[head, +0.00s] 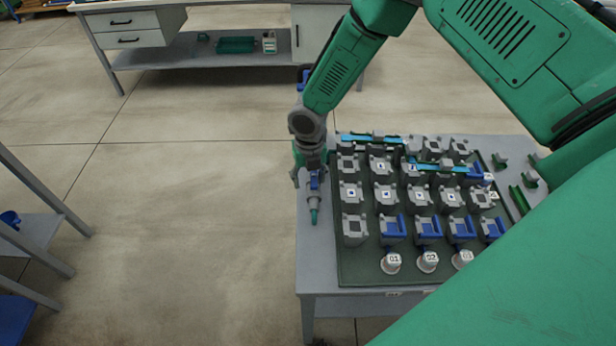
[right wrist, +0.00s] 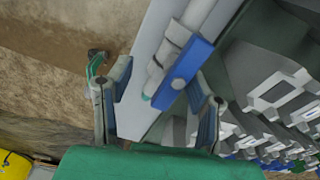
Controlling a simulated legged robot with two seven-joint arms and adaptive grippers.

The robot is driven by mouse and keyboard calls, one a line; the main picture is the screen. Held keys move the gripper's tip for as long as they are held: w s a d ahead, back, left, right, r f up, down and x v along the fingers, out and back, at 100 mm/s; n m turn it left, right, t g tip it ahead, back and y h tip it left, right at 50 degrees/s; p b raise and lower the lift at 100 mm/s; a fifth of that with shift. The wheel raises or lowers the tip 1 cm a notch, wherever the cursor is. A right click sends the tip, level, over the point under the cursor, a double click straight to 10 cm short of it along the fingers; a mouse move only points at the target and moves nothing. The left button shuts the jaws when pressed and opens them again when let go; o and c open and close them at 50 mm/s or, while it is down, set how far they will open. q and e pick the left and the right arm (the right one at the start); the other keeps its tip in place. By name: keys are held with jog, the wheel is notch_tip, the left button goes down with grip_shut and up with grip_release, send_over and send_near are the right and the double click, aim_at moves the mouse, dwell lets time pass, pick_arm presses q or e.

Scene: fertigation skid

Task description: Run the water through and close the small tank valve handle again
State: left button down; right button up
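A blue valve handle (head: 315,181) sits on a grey fitting (head: 313,202) with a green tip, at the left edge of the skid table in the head view. The handle also shows in the right wrist view (right wrist: 187,66), lying along a pale pipe at a slant. My right gripper (head: 309,172) points down at the handle from above. In the right wrist view its two fingers (right wrist: 162,88) are apart, with the handle between them and a gap at the left finger. Contact at the right finger is unclear. My left gripper is not in view.
A dark green board (head: 362,268) on the grey table (head: 312,262) carries several grey valve blocks, some with blue handles, and white numbered caps (head: 391,263) at the front. A workbench (head: 205,60) stands behind. The floor left of the table is clear.

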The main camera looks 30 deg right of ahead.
notch_tip(320, 180, up, 10)
jog(key=p, duration=0.7)
jog(key=shift+f, duration=0.1)
jog(key=shift+d, duration=0.1)
dwell(2.8)
